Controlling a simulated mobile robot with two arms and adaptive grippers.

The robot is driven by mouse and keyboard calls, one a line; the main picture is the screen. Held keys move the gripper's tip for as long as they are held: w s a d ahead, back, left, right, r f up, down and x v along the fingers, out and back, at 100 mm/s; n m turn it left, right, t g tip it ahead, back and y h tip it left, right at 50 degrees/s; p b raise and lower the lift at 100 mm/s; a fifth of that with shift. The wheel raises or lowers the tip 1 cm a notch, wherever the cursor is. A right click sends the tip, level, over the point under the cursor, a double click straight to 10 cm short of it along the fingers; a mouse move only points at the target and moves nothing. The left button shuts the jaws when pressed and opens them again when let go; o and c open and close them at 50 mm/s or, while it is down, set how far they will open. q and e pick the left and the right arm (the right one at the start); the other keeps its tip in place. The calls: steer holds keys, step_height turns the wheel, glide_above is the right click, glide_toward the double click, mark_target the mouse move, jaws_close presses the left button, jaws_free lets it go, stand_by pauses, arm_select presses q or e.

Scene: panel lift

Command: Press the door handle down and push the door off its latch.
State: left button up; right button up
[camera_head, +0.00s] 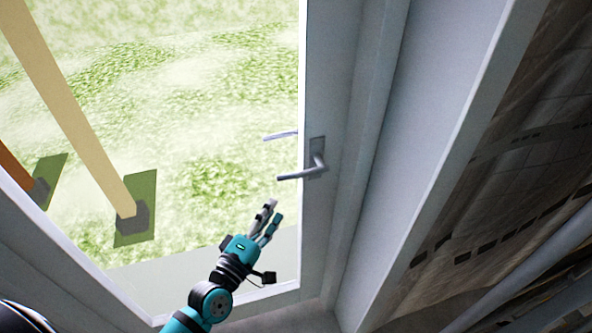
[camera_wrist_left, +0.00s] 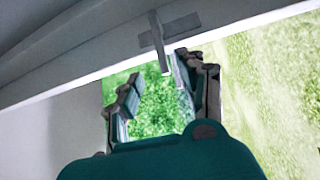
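The door handle (camera_head: 303,173) is a grey lever on a small plate on the door's right-hand stile. The lever points left across the glass, near level, and a second lever (camera_head: 281,136) shows through the glass. The door (camera_head: 313,225) has a pale frame around a large pane and looks closed. My left gripper (camera_head: 272,211) is below and left of the handle, apart from it, with its fingers pointing up. In the left wrist view the fingers (camera_wrist_left: 161,75) are spread and empty. The handle (camera_wrist_left: 157,38) lies beyond the fingertips, nearer the right-hand finger. My right gripper is out of view.
A grey door jamb (camera_head: 385,185) stands right of the door, with a dark tiled wall (camera_head: 500,165) beyond it. Through the glass are grass and a slanting wooden post (camera_head: 72,105) on a base. The space between gripper and handle looks clear.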

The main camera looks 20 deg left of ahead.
mark_target(296, 175)
arm_select(q)
steer(key=p+x, duration=0.2)
steer(key=x, duration=0.9)
steer(key=shift+w+d+r, duration=0.1)
steer(key=shift+w, duration=0.25)
steer(key=shift+w+d+p, duration=0.1)
steer(key=shift+w+p, duration=0.2)
steer(key=shift+w, duration=0.1)
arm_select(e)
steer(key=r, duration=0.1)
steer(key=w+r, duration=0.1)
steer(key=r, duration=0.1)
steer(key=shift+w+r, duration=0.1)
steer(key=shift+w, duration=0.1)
arm_select(q)
jaws_close()
